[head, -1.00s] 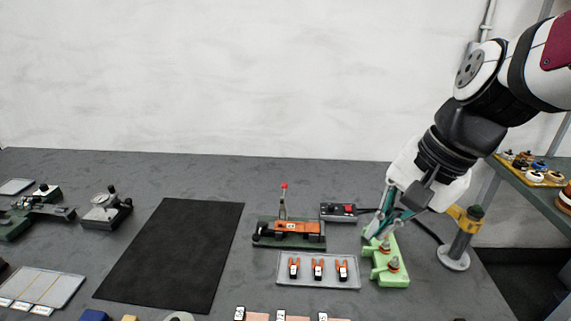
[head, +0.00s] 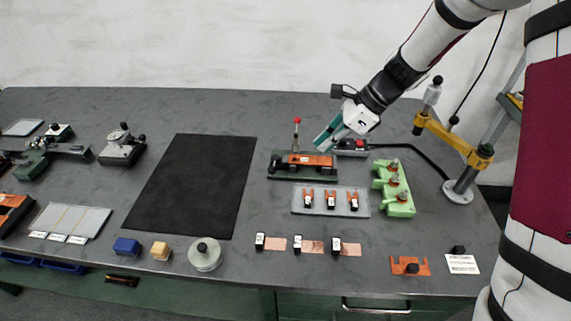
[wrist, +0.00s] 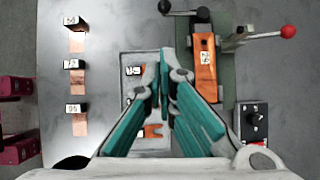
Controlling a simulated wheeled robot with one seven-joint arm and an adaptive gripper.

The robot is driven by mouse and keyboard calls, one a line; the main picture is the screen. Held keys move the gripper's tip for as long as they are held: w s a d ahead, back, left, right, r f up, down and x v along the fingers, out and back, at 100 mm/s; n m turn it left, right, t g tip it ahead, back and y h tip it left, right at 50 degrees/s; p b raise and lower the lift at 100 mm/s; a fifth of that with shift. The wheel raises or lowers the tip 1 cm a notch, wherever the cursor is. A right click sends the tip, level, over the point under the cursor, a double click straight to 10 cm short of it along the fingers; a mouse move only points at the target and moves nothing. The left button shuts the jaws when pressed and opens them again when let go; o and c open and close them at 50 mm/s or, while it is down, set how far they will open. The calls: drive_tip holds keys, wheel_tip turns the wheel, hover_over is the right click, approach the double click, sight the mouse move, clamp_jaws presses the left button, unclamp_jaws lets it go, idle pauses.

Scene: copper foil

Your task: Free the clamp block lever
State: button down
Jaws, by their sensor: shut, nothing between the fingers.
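The clamp block (head: 290,172) is a dark green base at mid table with an orange part (head: 312,160) lying in it. Its lever stands upright in the head view, with a red ball knob (head: 297,120) on top. In the wrist view the lever points right, its red ball (wrist: 289,32) at the upper right edge, and the orange part (wrist: 205,72) lies right of the fingers. My gripper (head: 320,143) has teal fingers that come together at the tips, empty, just right of the lever in the head view. In the wrist view my fingertips (wrist: 172,62) are left of the clamp block, not on the lever.
A black control box with a red button (head: 352,147) is right of the clamp block. A grey tray (head: 298,203) of orange clips lies in front. A light green stand (head: 400,207) and a yellow-armed post (head: 460,185) are right. A black mat (head: 195,180) lies left, bare.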

drive_tip(key=shift+a+f, duration=0.1)
drive_tip(key=shift+f, duration=0.05)
drive_tip(key=x, duration=0.9)
drive_tip(key=shift+a+f+p, duration=0.1)
drive_tip(key=shift+f+p, duration=0.15)
drive_tip(key=shift+p, duration=0.05)
drive_tip(key=a, duration=0.1)
drive_tip(key=a+f, duration=0.1)
drive_tip(key=a, duration=0.1)
drive_tip(key=shift+w+f, duration=0.15)
drive_tip(key=shift+f, duration=0.05)
drive_tip(key=shift+w+a+f+p, duration=0.1)
drive_tip(key=shift+a+f+p, duration=0.15)
drive_tip(key=shift+a, duration=0.2)
drive_tip(key=shift+a, duration=0.1)
